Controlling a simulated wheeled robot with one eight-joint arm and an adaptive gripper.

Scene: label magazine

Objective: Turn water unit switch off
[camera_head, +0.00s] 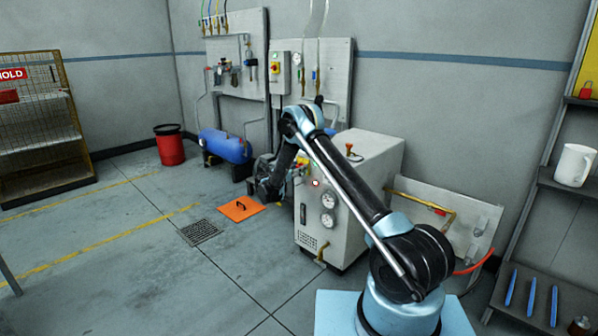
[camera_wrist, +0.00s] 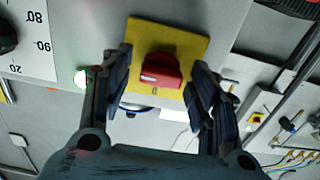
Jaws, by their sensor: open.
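The red rotary switch (camera_wrist: 161,72) sits on a square yellow plate (camera_wrist: 152,32) in the wrist view. Its grip lies roughly crosswise between the fingers, and a small mark shows on the plate below it. My gripper (camera_wrist: 160,80) is open, one finger on each side of the switch. The fingers overlap the plate's side edges in the picture; I see gaps to the red grip, and contact is unclear. In the head view the water unit is the grey cabinet (camera_head: 312,235) with two round gauges (camera_head: 329,210). My arm partly covers it, and the switch is not clear there.
A dial plate (camera_wrist: 30,45) with numbers and a lit lamp (camera_wrist: 81,78) are left of the switch.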

